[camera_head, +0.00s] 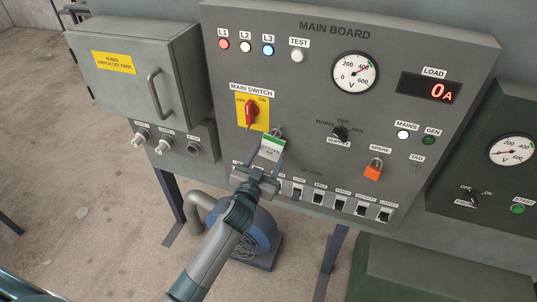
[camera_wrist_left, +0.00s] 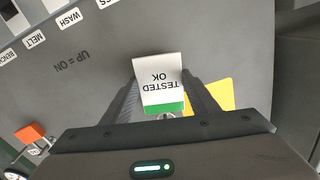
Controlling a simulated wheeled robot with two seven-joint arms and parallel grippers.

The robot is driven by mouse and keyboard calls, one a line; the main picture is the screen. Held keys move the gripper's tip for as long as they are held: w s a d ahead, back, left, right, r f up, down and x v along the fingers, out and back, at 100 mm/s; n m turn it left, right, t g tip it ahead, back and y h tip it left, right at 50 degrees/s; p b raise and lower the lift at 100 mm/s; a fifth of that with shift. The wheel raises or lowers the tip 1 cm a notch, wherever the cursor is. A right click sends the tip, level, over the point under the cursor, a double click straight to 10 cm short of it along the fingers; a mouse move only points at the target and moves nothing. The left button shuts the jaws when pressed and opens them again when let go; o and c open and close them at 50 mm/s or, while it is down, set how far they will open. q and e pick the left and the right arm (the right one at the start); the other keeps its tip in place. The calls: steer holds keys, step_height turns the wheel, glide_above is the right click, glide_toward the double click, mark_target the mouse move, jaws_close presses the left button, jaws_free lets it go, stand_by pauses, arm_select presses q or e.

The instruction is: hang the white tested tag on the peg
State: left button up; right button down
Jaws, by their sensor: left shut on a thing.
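The white tag (camera_head: 271,149) with a green band is held in my left gripper (camera_head: 265,160), in front of the main board below the main switch. In the left wrist view the tag (camera_wrist_left: 159,80) reads "TESTED OK" upside down, between the two fingers of the left gripper (camera_wrist_left: 160,88). A small metal piece (camera_head: 277,132) shows just above the tag; I cannot tell whether they touch. A "TAG" label (camera_head: 417,159) is at the right of the board; the peg there is too small to make out clearly. My right gripper is not in view.
The red main switch (camera_head: 252,112) on its yellow plate is just above the tag. A row of breakers (camera_head: 340,203) runs along the board's bottom. An orange padlock (camera_head: 374,169) hangs left of the "TAG" label. The supply knob (camera_head: 341,134) sticks out between.

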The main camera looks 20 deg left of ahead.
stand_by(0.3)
arm_select(q)
steer(key=o, duration=1.1)
steer(key=shift+s, duration=0.5)
steer(key=shift+s+a+b, duration=0.15)
steer(key=shift+s+b, duration=1.15)
steer(key=shift+s, duration=2.8)
steer(key=shift+s+a+b, duration=0.15)
steer(key=shift+s+b, duration=1.15)
steer(key=shift+s, duration=2.8)
